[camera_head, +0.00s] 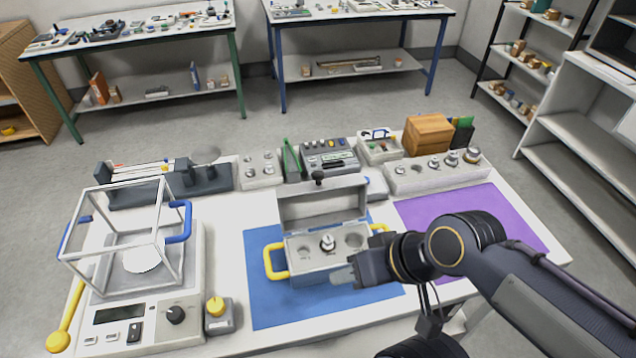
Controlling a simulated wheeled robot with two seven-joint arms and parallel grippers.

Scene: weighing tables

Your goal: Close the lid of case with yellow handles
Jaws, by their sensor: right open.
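The grey case (316,277) with yellow handles stands on a blue mat (262,304) in the middle of the table. Its lid (322,205) is raised at the back, with a dark knob at its top edge. A metal weight (327,242) sits in the middle hole inside. The left yellow handle (272,262) shows fully; the right one is partly hidden behind my gripper. My right gripper (338,277) is open, in front of the case's right front, with its fingers pointing left. I cannot tell whether it touches the case. My left gripper is not in view.
A balance (150,315) with a clear-sided, white-framed box stands at the left, beside a small yellow-knobbed block (217,314). A purple mat (510,222) lies at the right. Weight blocks, a control box (330,157) and a wooden box (428,135) line the back edge.

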